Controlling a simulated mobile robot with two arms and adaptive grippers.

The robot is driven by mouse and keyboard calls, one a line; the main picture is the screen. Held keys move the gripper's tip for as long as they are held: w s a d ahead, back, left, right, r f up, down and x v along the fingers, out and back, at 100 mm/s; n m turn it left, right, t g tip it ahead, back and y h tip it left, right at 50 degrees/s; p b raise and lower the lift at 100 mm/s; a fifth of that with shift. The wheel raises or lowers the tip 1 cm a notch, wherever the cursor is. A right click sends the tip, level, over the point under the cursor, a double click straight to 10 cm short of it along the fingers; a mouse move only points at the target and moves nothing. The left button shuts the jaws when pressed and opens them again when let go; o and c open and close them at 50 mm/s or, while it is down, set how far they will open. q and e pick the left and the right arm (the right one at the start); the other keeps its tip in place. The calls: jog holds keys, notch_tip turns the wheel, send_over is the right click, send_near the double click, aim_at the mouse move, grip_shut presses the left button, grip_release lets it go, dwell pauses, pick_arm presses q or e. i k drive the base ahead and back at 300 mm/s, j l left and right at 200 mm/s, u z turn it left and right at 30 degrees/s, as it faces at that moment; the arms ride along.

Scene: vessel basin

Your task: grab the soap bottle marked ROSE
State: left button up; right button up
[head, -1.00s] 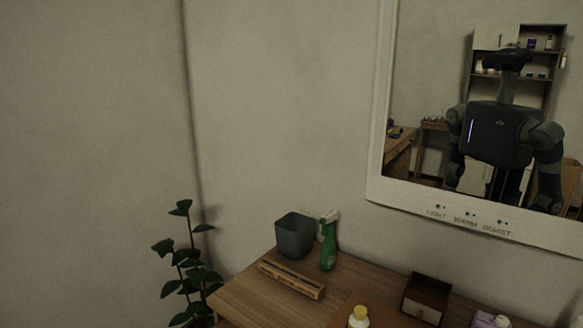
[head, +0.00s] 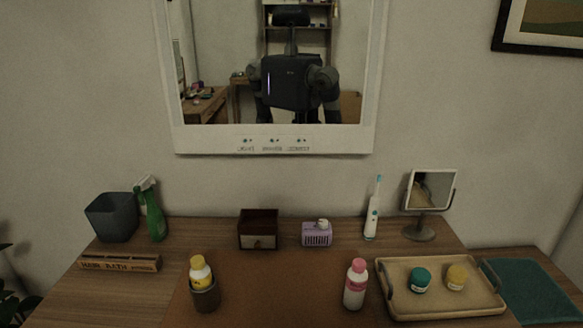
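A white bottle with a pink cap and a pink band (head: 355,285) stands upright on the brown mat, right of centre. A white bottle with a yellow cap and yellow label (head: 200,272) stands in a small dark cup (head: 206,297) at the left of the mat. The lettering on both bottles is too small to read, so I cannot confirm which is marked ROSE. Neither of my grippers shows on the table. The mirror shows my body, but no gripper clearly.
A tray (head: 440,307) with a teal jar (head: 420,280) and a yellow jar (head: 457,277) sits just right of the pink-capped bottle. Behind are a toothbrush (head: 372,212), a purple basket (head: 316,236) and a small drawer box (head: 259,230). The mat's middle (head: 280,285) is clear.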

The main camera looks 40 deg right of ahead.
aim_at(357, 276)
jog(key=z, duration=1.6)
jog(key=k+l, duration=0.1)
jog(key=l, duration=0.15)
jog(key=k+l+z, duration=0.15)
jog(key=l, duration=0.1)
